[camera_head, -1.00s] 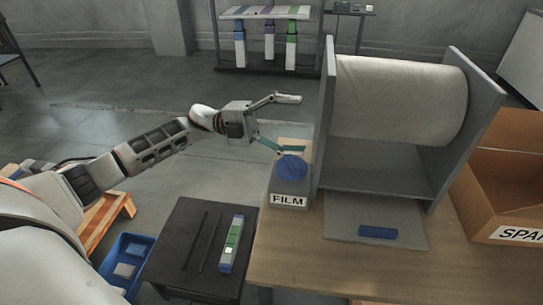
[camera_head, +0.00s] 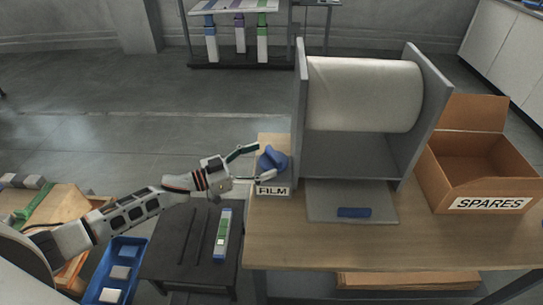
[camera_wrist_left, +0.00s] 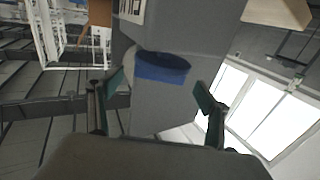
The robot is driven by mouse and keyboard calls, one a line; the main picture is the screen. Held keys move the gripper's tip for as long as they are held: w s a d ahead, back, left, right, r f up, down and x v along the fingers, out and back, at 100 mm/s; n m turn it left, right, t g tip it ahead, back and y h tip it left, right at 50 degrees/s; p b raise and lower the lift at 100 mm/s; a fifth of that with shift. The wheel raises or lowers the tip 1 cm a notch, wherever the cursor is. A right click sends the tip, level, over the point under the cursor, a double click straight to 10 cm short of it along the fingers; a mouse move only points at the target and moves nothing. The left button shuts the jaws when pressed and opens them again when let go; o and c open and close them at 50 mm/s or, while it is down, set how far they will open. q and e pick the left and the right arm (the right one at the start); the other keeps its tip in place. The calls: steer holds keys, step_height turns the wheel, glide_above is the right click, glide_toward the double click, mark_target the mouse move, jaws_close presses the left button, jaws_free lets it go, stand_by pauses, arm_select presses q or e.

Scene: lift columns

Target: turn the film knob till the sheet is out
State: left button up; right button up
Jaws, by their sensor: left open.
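A big pale film roll (camera_head: 363,95) hangs between grey side plates. My right gripper is not in view.
An open cardboard box labelled SPARES (camera_head: 488,203) stands on the table's right. A dark low table (camera_head: 163,262) with a green and white strip module (camera_head: 222,235) is below my left arm. A blue bin (camera_head: 133,249) stands at the lower left.

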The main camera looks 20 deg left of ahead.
mark_target(271, 157)
arm_select(q)
steer(key=shift+x, duration=1.95)
